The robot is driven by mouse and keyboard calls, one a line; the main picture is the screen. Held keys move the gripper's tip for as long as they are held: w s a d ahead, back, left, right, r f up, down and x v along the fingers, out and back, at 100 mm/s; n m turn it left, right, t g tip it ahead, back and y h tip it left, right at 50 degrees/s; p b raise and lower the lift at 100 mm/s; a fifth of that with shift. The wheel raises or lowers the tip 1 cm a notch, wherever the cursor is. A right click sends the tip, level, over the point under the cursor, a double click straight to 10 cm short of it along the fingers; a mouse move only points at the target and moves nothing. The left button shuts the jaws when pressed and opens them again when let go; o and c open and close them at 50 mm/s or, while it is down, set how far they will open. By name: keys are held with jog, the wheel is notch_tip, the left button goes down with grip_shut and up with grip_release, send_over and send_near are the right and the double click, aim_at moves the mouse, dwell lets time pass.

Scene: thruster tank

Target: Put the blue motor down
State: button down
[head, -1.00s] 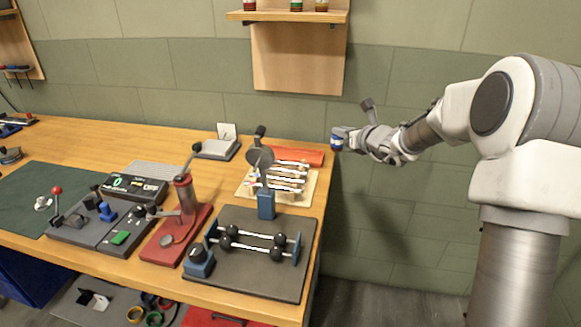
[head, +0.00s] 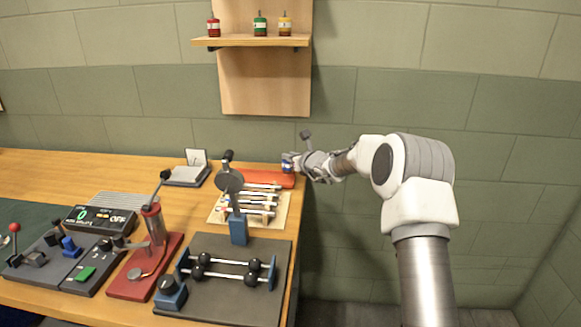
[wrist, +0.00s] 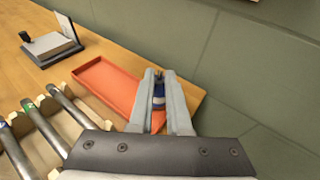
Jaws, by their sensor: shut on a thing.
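The blue motor (head: 288,166), a small blue cylinder with a white band, is held in my gripper (head: 291,162) at the right end of the workbench, in the head view. In the wrist view my gripper (wrist: 160,76) is shut on the motor (wrist: 158,95), which sits between the two fingers. A red-orange tray (wrist: 103,86) lies just left of the fingers there. It also shows in the head view (head: 270,180), close below the motor. The motor's height above the bench is hard to tell, and its lower part is partly hidden by the fingers.
Several tools lie on a pale rack (head: 222,208) beside the tray. A wall shelf (head: 250,41) holds red, green and yellow motors. The red tray looks empty.

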jog(key=shift+f, duration=1.65)
jog(key=shift+b, duration=0.35)
jog(key=shift+f, duration=0.2)
jog(key=c, duration=0.9)
grip_release()
jog(key=shift+o, duration=0.2)
jog(key=shift+r, duration=0.1)
